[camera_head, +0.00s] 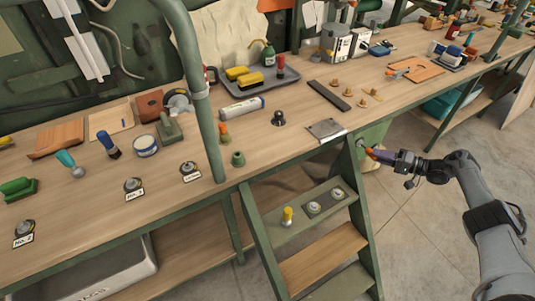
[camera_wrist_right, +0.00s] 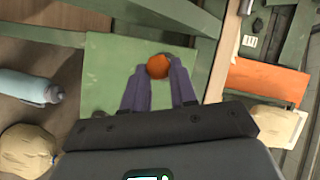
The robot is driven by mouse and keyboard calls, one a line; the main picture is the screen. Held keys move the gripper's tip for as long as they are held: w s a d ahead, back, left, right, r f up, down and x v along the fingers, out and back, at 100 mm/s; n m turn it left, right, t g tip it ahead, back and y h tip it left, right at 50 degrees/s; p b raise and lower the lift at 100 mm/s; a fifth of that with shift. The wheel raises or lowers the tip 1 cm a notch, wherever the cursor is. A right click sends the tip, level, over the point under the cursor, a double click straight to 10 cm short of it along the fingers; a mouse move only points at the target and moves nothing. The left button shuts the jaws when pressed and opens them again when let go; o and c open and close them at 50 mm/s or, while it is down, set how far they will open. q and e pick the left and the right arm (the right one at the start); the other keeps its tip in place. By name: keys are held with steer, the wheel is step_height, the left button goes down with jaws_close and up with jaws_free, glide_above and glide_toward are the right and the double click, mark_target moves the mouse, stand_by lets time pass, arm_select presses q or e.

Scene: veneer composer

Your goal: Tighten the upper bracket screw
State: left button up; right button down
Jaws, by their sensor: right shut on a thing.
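In the right wrist view the orange piece (camera_wrist_right: 158,66) shows as a rounded orange end between the fingertips (camera_wrist_right: 160,82), against a flat green panel (camera_wrist_right: 108,68). I cannot make out the bracket or the screw itself, nor whether the orange piece touches the panel. My left gripper is not in view.
A green step unit (camera_head: 300,222) with knobs stands below. A teal bin (camera_head: 450,103) sits under the far bench. Floor is open around my right arm.

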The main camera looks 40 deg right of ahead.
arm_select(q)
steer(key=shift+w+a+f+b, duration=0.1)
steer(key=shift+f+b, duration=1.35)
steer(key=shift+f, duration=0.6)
arm_select(e)
steer(key=shift+f+m+t+y, duration=0.15)
steer(key=shift+m+t+y, duration=0.25)
steer(key=shift+m, duration=0.7)
steer(key=shift+s, duration=0.1)
steer(key=shift+s+a+p, duration=0.2)
steer(key=shift+s+p, duration=0.9)
steer(key=shift+s, duration=0.75)
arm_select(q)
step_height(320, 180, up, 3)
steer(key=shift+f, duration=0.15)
